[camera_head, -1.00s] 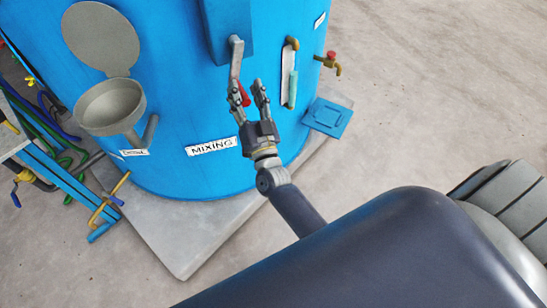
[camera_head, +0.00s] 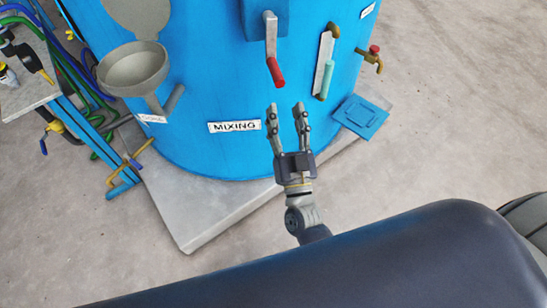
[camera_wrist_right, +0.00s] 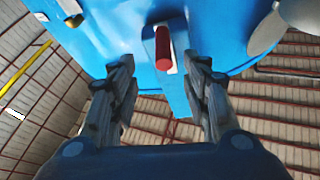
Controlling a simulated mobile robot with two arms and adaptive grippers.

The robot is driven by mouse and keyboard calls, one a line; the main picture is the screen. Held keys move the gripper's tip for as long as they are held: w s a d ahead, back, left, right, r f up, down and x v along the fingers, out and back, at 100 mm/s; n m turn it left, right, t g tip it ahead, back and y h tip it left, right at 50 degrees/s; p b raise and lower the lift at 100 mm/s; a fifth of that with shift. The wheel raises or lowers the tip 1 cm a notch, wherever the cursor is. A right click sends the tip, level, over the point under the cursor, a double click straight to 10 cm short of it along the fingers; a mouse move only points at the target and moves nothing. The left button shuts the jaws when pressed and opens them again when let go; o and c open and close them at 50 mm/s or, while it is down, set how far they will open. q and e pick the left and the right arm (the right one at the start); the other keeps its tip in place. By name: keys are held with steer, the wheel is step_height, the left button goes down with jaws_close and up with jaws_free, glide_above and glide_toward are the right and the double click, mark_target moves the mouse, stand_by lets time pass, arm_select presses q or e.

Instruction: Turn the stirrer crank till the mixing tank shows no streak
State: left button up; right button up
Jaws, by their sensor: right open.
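The blue mixing tank (camera_head: 205,100) carries a label reading MIXING (camera_head: 234,126). The stirrer crank (camera_head: 271,40) is a grey arm hanging down from a blue box on the tank, with a red handle (camera_head: 275,72) at its lower end. The sight glass (camera_head: 324,65) is to the right of the crank, with teal showing in its lower part; a streak cannot be made out. My right gripper (camera_head: 287,113) is open and empty, just below the red handle and apart from it. In the right wrist view the red handle (camera_wrist_right: 163,48) shows beyond and between the open fingers (camera_wrist_right: 160,95). My left gripper is not in view.
A grey funnel bowl (camera_head: 134,72) juts from the tank at left. A brass tap with a red knob (camera_head: 372,58) sticks out at right, above a blue plate (camera_head: 361,116). Hoses and a bench (camera_head: 25,85) stand far left. The floor in front is clear.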

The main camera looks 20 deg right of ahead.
steer(key=a+f+n+g+y+b, duration=0.1)
steer(key=a+f+n+g+y, duration=0.2)
steer(key=f, duration=1.3)
steer(key=shift+a+g+y, duration=0.15)
steer(key=shift+g+y, duration=0.25)
steer(key=shift+f, duration=0.15)
